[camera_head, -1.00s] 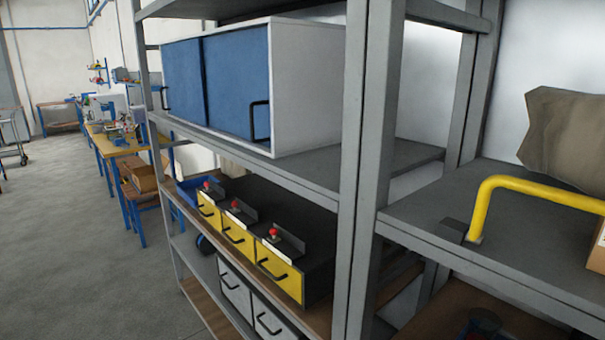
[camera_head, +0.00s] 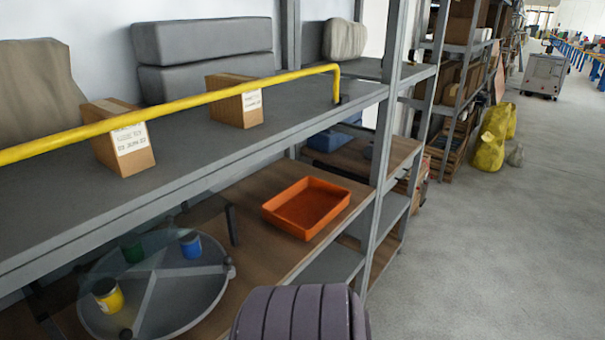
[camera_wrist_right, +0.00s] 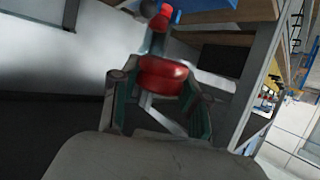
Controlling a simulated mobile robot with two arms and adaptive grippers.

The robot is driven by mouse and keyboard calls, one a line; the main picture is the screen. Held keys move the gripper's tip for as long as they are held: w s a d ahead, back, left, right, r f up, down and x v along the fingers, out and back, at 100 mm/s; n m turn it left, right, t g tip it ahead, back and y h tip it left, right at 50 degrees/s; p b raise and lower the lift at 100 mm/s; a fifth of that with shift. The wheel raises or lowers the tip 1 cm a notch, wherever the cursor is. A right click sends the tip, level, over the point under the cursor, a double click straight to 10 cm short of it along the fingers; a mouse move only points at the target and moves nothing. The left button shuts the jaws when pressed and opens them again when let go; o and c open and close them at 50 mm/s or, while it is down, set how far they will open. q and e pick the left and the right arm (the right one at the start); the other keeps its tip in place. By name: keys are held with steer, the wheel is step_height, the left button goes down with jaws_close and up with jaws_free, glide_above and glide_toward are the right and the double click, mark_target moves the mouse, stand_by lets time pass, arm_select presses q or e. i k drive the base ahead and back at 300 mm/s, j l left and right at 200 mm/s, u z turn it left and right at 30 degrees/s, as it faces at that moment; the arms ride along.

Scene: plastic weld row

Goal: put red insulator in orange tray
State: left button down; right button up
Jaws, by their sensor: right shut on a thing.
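The orange tray (camera_head: 318,202) is empty and sits on a wooden shelf in the head view, below the yellow rail. My right gripper (camera_wrist_right: 163,82) shows in the right wrist view, shut on the red insulator (camera_wrist_right: 163,74), a glossy rounded red piece between its fingers. A second red knob-like part shows just beyond it; I cannot tell whether it belongs to the insulator. Part of my arm shows at the bottom of the head view, but no gripper does. My left gripper is not in view.
A round divided turntable (camera_head: 160,285) with yellow, green and blue cans stands left of the tray. A yellow rail (camera_head: 200,102) runs along the shelf above, before cardboard boxes (camera_head: 235,101). A grey upright (camera_head: 378,170) stands right of the tray.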

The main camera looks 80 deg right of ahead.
mark_target(294, 219)
steer(key=l+z, duration=0.25)
steer(key=z, duration=0.2)
steer(key=l+z, duration=0.25)
steer(key=z, duration=0.15)
steer(key=l+z, duration=0.25)
steer(key=z, duration=0.2)
steer(key=i+l+z, duration=0.15)
steer(key=z, duration=0.3)
steer(key=i+l, duration=0.15)
steer(key=l, duration=0.15)
steer(key=i+l, duration=0.1)
steer(key=l, duration=0.15)
